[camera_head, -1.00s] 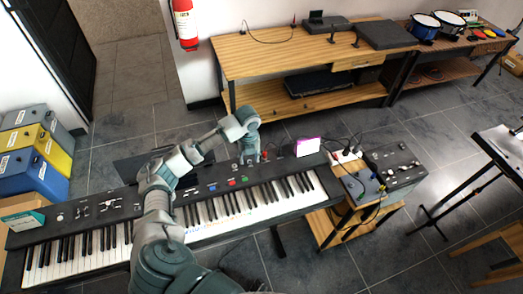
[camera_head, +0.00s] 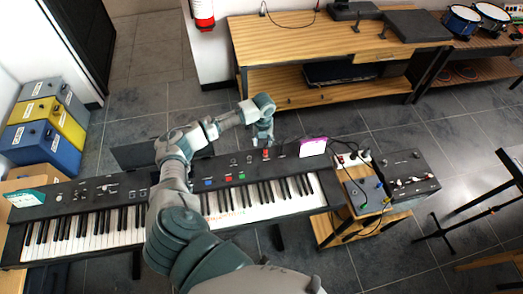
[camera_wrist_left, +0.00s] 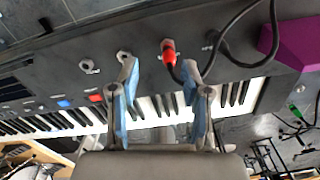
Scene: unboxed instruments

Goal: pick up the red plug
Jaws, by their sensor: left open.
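The red plug (camera_head: 265,155) stands at the back of the keyboard's top panel, with a black cable running from it. In the left wrist view the red plug (camera_wrist_left: 169,51) sits just ahead of the fingertips, nearer the right finger. My left gripper (camera_head: 264,141) is over the back edge of the keyboard, close to the plug. In the wrist view the left gripper (camera_wrist_left: 157,72) is open, its two blue-padded fingers apart with nothing between them. I cannot tell whether the right finger touches the cable. My right gripper is not in view.
The keyboard (camera_head: 110,215) fills the front. A purple-and-white object (camera_head: 313,147) stands on it, right of the plug. A small wooden stand (camera_head: 345,228) with boxes and cables is at the right. A wooden bench (camera_head: 300,40) stands behind, with bare floor between.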

